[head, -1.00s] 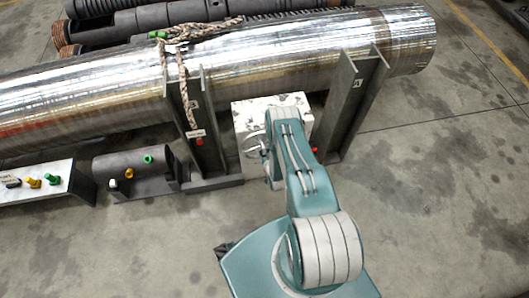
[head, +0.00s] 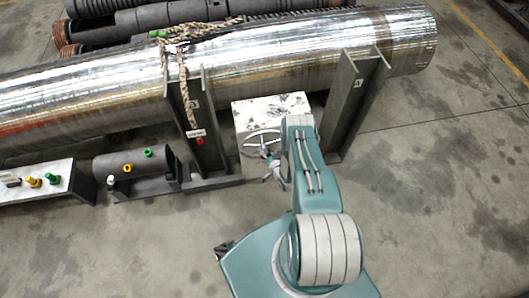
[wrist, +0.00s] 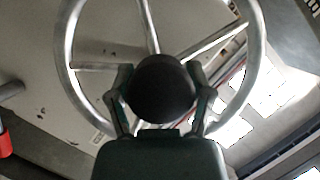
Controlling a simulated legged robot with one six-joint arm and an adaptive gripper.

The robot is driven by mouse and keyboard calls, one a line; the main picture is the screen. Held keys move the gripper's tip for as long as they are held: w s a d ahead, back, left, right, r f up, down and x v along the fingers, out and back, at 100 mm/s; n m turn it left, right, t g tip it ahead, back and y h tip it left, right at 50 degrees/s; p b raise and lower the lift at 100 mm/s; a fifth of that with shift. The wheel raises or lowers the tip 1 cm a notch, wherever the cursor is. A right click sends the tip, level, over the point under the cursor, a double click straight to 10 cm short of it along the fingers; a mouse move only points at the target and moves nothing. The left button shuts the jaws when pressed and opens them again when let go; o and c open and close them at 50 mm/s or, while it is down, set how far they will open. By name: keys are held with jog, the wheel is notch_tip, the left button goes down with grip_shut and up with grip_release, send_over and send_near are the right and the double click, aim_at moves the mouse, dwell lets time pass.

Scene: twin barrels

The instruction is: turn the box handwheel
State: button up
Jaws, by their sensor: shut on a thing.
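The box (head: 271,104) is pale with dark blotches and stands on the floor between two steel posts. Its handwheel (head: 262,135), a thin metal ring with spokes, faces me on the box front. In the wrist view the handwheel (wrist: 70,70) fills the upper middle. My gripper (head: 268,170) is at the wheel's lower part in the head view. In the wrist view its two fingers flank a dark round knob (wrist: 163,88) at the wheel, and the gripper is shut on it. My arm hides the box's right side and part of the wheel.
A big shiny pipe (head: 290,50) lies across the posts (head: 195,125) (head: 350,95) behind the box. A rope (head: 184,85) hangs over it. A dark short pipe (head: 135,163) and a panel with coloured knobs (head: 45,180) stand left. The floor at right is open.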

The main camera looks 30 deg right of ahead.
jog(key=shift+d+m+t+y, duration=0.15)
jog(key=shift+m+t+y, duration=0.15)
jog(key=shift+m, duration=0.4)
jog(key=o, duration=1.3)
jog(key=shift+d, duration=0.1)
jog(key=shift+s, duration=0.3)
jog(key=v, duration=1.1)
jog(key=shift+s, duration=0.15)
